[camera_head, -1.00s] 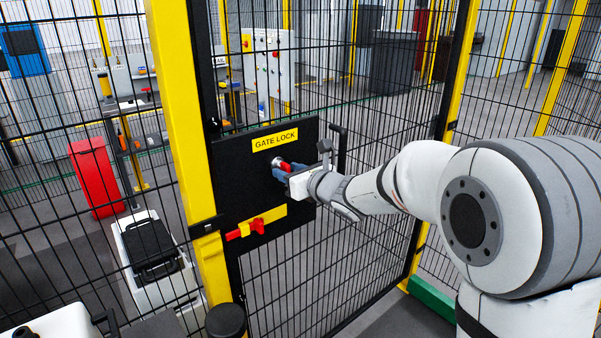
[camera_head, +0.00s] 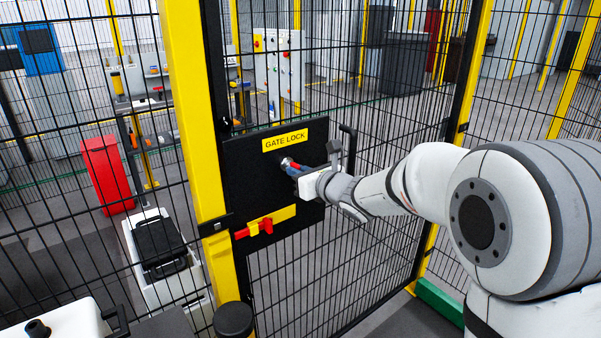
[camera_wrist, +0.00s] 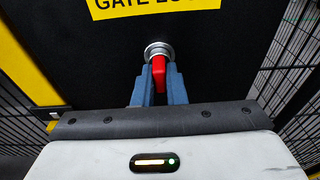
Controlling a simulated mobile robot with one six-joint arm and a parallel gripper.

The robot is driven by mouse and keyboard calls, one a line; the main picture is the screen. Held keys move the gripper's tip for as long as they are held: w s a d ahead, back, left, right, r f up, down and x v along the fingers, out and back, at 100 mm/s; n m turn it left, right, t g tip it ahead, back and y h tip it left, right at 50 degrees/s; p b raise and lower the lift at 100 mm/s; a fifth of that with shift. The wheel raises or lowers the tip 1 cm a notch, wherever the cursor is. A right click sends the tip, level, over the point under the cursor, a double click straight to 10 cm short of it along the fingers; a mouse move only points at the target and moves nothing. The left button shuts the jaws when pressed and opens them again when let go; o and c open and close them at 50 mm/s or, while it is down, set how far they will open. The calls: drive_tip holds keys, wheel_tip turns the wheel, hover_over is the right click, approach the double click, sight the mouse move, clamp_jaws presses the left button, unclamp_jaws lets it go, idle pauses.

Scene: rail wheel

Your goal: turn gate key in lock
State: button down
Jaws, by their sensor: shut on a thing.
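The gate lock is a round metal cylinder (camera_wrist: 158,50) on a black plate (camera_head: 243,190) under a yellow GATE LOCK label (camera_head: 285,140). A red key (camera_wrist: 159,70) sits at the cylinder; in the wrist view its head hangs straight down from it. My gripper (camera_wrist: 159,78) has its two blue fingers shut on the red key, one on each side. In the head view my gripper (camera_head: 293,168) reaches the lock from the right and partly hides the key. The key's shaft is hidden.
A red and yellow latch (camera_head: 262,225) is on the plate below the lock. A black handle (camera_head: 349,150) stands right of the plate. A yellow post (camera_head: 190,110) and wire mesh border the gate. A red box (camera_head: 107,175) stands behind the mesh at left.

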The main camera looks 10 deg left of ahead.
drive_tip(key=shift+f+b, duration=0.1)
drive_tip(key=shift+b, duration=0.5)
drive_tip(key=n+b, duration=0.2)
drive_tip(key=b, duration=0.2)
drive_tip(key=shift+b, duration=0.35)
drive_tip(key=shift+n+t+b, duration=0.3)
drive_tip(key=shift+n+b, duration=0.2)
drive_tip(key=shift+b, duration=0.5)
drive_tip(key=shift+r, duration=0.2)
drive_tip(key=shift+f+b, duration=0.15)
drive_tip(key=shift+b, duration=0.5)
drive_tip(key=n+b, duration=0.1)
drive_tip(key=b, duration=0.2)
drive_tip(key=shift+n, duration=0.3)
drive_tip(key=shift+n+t+b, duration=0.3)
drive_tip(key=shift+n+b, duration=0.1)
drive_tip(key=shift+b, duration=0.45)
drive_tip(key=shift+n+b, duration=0.3)
drive_tip(key=shift+b, duration=0.05)
